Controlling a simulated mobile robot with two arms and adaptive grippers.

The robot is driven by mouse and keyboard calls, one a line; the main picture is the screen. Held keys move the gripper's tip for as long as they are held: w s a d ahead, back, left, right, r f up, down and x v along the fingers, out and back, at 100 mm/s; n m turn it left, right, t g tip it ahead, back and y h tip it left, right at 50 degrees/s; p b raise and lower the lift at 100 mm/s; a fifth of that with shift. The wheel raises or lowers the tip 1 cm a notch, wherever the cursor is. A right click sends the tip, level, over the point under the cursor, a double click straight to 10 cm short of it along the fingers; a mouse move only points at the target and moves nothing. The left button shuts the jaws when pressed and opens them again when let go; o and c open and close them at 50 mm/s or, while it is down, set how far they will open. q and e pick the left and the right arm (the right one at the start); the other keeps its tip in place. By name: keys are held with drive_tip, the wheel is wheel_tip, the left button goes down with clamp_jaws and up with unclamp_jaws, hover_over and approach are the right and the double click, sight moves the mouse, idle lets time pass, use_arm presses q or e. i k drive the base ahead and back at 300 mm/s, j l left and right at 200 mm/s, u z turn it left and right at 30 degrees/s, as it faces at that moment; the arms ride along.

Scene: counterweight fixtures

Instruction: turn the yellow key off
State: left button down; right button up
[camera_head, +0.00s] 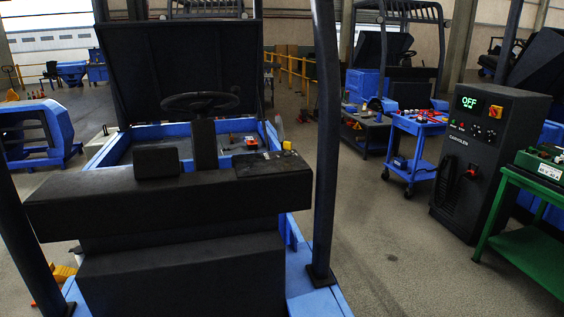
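A small yellow piece (287,145) shows at the right back edge of the forklift's black dashboard (110,203). It may be the yellow key, but it is too small to tell its shape or which way it is turned. Another yellow part (65,272) shows low at the left, partly hidden behind the forklift's post. Neither of my grippers is in view.
The blue forklift with its black steering wheel (200,103) and dark posts fills the left and middle. At right stand a black charger cabinet (464,180) reading OFF, a green table (530,240) and a blue cart (412,165). Floor between is clear.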

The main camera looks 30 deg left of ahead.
sight(287, 146)
drive_tip(key=i, duration=0.25)
drive_tip(key=i+l+u, duration=0.1)
drive_tip(key=i+u, duration=0.25)
drive_tip(key=i+l+u, duration=0.2)
drive_tip(key=u, duration=0.2)
drive_tip(key=i, duration=0.1)
